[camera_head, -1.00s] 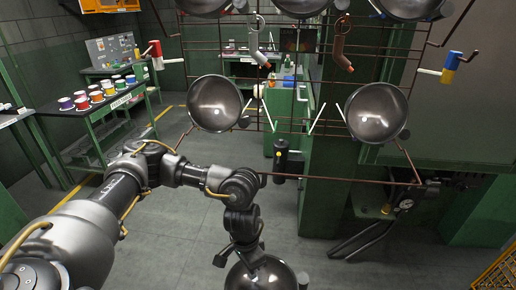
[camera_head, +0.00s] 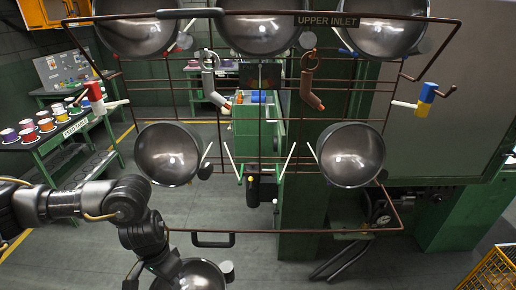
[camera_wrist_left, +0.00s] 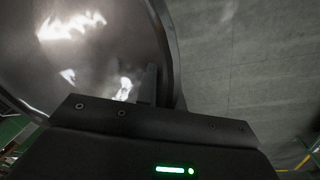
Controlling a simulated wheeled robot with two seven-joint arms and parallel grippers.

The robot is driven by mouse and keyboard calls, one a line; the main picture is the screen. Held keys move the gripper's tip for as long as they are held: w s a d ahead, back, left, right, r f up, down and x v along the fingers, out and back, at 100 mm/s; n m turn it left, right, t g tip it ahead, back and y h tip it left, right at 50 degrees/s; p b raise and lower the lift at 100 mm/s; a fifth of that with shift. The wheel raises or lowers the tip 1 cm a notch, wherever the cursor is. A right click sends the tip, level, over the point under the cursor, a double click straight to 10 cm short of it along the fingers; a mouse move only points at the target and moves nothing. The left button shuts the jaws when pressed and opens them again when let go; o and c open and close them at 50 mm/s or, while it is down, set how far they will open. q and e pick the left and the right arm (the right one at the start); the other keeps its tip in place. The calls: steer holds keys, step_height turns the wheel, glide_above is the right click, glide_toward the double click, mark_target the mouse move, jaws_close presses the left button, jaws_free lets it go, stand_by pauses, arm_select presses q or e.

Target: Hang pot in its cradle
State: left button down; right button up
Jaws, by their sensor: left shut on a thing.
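The dark metal pot (camera_head: 195,277) is at the bottom of the head view, partly cut off by the frame edge. My left gripper (camera_head: 172,264) holds it below the rack, apart from it. The pot's shiny surface and rim (camera_wrist_left: 165,50) fill the upper left of the left wrist view, beside the gripper (camera_wrist_left: 150,95). An empty gap with white slanted prongs (camera_head: 233,160) and (camera_head: 287,162) lies between two hung pots on the rack's lower row. My right gripper is not in view.
The wire rack (camera_head: 300,232) carries a lower left pot (camera_head: 168,154), a lower right pot (camera_head: 350,155) and several upper pots (camera_head: 262,30). Coloured crank handles (camera_head: 426,97) stick out at its sides. A yellow crate (camera_head: 488,270) stands at lower right. The floor below the rack looks clear.

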arm_select(q)
step_height(320, 180, up, 26)
steer(key=w+p, duration=0.2)
steer(key=p, duration=0.9)
steer(key=shift+w+p, duration=0.15)
steer(key=shift+p, duration=0.25)
steer(key=shift+f, duration=0.15)
